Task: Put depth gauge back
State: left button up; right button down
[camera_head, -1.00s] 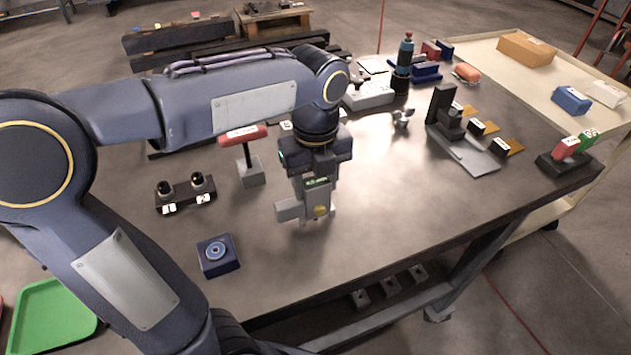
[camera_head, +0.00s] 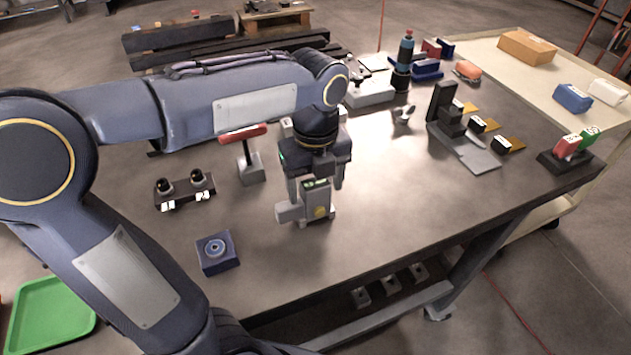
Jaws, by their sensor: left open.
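My right gripper is out of view.
A red-handled tool in a grey block (camera_head: 251,168) stands close left. A black holder with two knobs (camera_head: 184,192) and a blue block with a round insert (camera_head: 218,252) are farther left. A grey stepped fixture (camera_head: 470,150) stands right. The table's front middle is clear.

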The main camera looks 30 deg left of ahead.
pick_arm(q)
notch_tip(320, 180, up, 13)
jog(key=p, duration=0.2)
jog(key=s+f+n+t+h, duration=0.1)
jog(key=s+f+n, duration=0.3)
jog(key=n, duration=0.5)
jog(key=s+f+n+t+h, duration=0.1)
jog(key=s+f+n+t, duration=0.1)
jog(key=s+f+n, duration=0.3)
jog(key=s+f+n+t+h, duration=0.1)
jog(key=s+f+n, duration=0.3)
jog(key=n, duration=0.8)
jog(key=shift+s+a+f+n+t+h, duration=0.15)
jog(key=shift+f+n+t+h, duration=0.25)
jog(key=shift+f+t, duration=0.25)
jog(key=shift+s+f+n, duration=0.15)
jog(key=shift+f+n, duration=0.1)
jog(key=shift+n, duration=0.35)
